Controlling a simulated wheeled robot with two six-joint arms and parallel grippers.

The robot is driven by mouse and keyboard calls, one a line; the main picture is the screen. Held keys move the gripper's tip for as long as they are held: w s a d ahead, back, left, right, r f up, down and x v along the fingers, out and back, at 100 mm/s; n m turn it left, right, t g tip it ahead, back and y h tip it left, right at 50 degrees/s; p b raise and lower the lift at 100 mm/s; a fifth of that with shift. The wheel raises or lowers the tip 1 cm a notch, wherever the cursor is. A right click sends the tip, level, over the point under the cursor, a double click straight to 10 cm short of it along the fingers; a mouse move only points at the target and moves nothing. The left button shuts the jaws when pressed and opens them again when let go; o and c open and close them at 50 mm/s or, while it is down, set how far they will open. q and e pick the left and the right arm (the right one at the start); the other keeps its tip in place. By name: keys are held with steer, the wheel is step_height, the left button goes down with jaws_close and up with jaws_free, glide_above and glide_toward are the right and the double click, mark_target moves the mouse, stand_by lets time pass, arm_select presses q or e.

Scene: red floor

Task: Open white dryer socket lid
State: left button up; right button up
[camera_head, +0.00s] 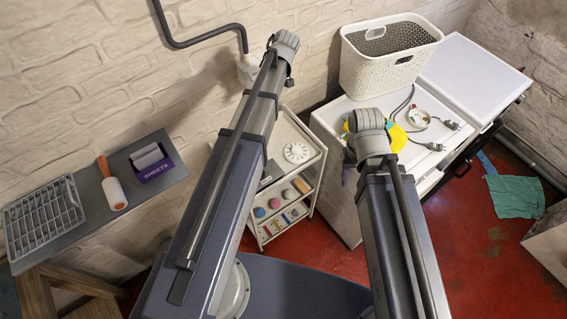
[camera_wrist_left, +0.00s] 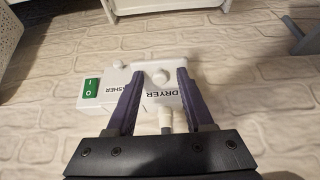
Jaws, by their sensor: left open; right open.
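A white socket box on the brick wall (camera_head: 247,69) shows behind my left arm's end in the head view. In the left wrist view the box (camera_wrist_left: 118,80) appears upside down, with the words DRYER and WASHER and a green switch (camera_wrist_left: 91,88). The dryer socket (camera_wrist_left: 164,90) with its white lid lies between the fingertips of my left gripper (camera_wrist_left: 160,80), which is open and empty. Whether the fingers touch the lid, I cannot tell. My right gripper (camera_head: 349,169), mostly hidden by its wrist, is open beside the white appliance.
A white appliance (camera_head: 334,203) carries a white basket (camera_head: 372,72) and loose plugs (camera_head: 436,146). A white trolley (camera_head: 318,151) stands against the wall. A shelf at left holds a rack, a lint roller and a purple box. A dark pipe (camera_head: 203,39) runs above the socket.

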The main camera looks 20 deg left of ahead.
arm_select(q)
step_height(320, 180, down, 9)
steer(key=w+a+t+y+b, duration=0.2)
steer(key=t+y+b, duration=0.7)
steer(key=b, duration=1.8)
steer(key=s+d+r+g+p, duration=0.1)
steer(key=s+d, duration=0.4)
steer(key=d, duration=0.1)
steer(key=s+d+f+m+g+h, duration=0.3)
steer(key=s+f, duration=0.3)
steer(key=f, duration=0.2)
steer(key=s+d+f+m+g+h, duration=0.3)
steer(key=s+f, duration=0.3)
steer(key=f, duration=0.2)
steer(key=shift+d+g, duration=0.3)
steer(key=shift+g, duration=0.2)
steer(key=shift+s+r, duration=0.1)
